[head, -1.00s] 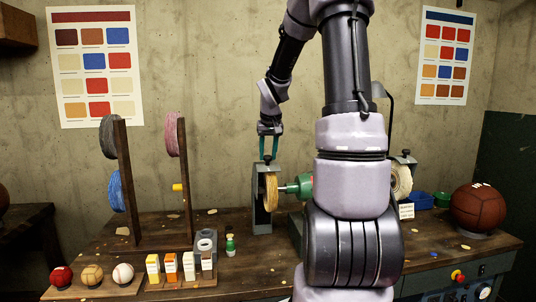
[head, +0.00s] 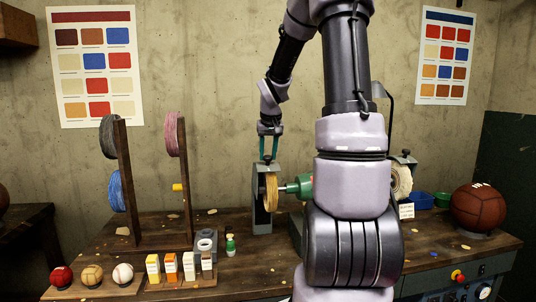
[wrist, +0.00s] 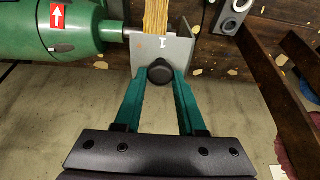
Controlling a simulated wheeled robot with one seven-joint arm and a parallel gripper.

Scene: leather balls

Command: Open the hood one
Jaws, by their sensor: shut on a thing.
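The hood (head: 258,213) is a grey metal guard around a tan wheel (head: 271,193) in the middle of the bench. In the wrist view the hood's grey top plate (wrist: 181,52) carries a white mark like a "1" and a black round knob (wrist: 160,72) at its edge. My gripper (head: 269,158) comes down from above onto the hood's top. In the wrist view its green fingers (wrist: 160,76) are closed against both sides of the knob. The hood still covers the wheel's back and upper part; the wheel's lower side is partly hidden.
A green motor (wrist: 60,25) sits beside the hood, its shaft running to the wheel. A second pale wheel (head: 399,181) is right of my arm. A spool rack (head: 150,190) stands left; several small bottles and balls line the front left. A brown ball (head: 478,207) sits right.

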